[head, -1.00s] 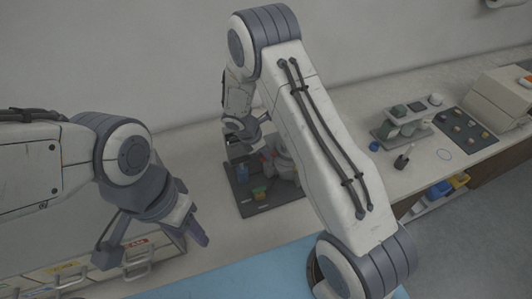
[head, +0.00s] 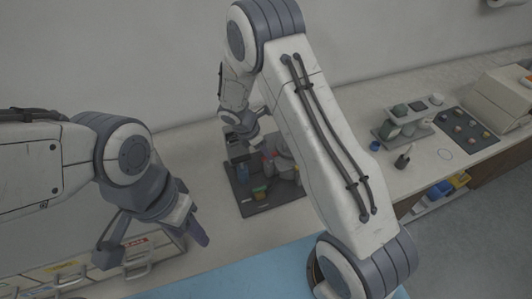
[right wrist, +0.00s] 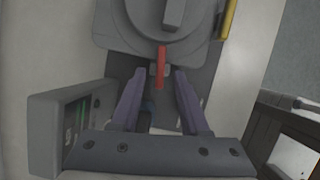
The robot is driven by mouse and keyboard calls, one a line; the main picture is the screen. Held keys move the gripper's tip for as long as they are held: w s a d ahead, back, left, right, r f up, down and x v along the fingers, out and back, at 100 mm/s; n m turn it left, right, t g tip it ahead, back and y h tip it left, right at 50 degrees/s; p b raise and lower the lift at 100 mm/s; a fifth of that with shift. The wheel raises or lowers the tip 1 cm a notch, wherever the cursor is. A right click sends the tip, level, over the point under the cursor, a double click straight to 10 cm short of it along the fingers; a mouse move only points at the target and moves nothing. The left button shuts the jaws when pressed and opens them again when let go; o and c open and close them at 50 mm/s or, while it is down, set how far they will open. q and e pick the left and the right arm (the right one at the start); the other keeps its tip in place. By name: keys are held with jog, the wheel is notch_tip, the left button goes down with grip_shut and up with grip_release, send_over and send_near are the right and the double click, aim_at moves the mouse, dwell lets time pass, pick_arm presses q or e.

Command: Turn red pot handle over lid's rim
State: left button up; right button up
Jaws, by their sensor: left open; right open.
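In the right wrist view the red handle (right wrist: 161,67) points from the rim of the round grey lid (right wrist: 158,14) toward my right gripper (right wrist: 157,85). The gripper's two purple fingers are open, one on each side of the handle's near end, with nothing between them that I can see held. In the head view my right gripper (head: 256,141) is above the grey press (head: 286,160), which my arm partly hides. A small red part (head: 268,160) shows there. My left gripper (head: 152,242) is open and empty, over the front drawers, far from the press.
A grey rack (head: 405,125) and a dark tray (head: 468,132) stand to the right. The counter left of the mat is clear.

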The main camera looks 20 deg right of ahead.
jog(key=b+v, duration=0.1)
jog(key=v, duration=0.7)
jog(key=shift+r, duration=0.2)
jog(key=s+a+r+m+y+b, duration=0.2)
jog(key=s+a+m, duration=0.1)
jog(key=s, duration=0.6)
jog(key=s+a+r+m+y+b, duration=0.1)
jog(key=s+a+m, duration=0.3)
jog(key=s, duration=0.6)
jog(key=s+a+r+m+y+b, duration=0.2)
jog(key=s+a+r+m, duration=0.1)
jog(key=s, duration=0.7)
jog(key=a+m, duration=0.1)
jog(key=m, duration=0.1)
jog(key=shift+m+g+y+b, duration=0.3)
jog(key=shift+m+g+b, duration=0.05)
jog(key=shift+m+g, duration=0.05)
jog(key=shift+a, duration=0.15)
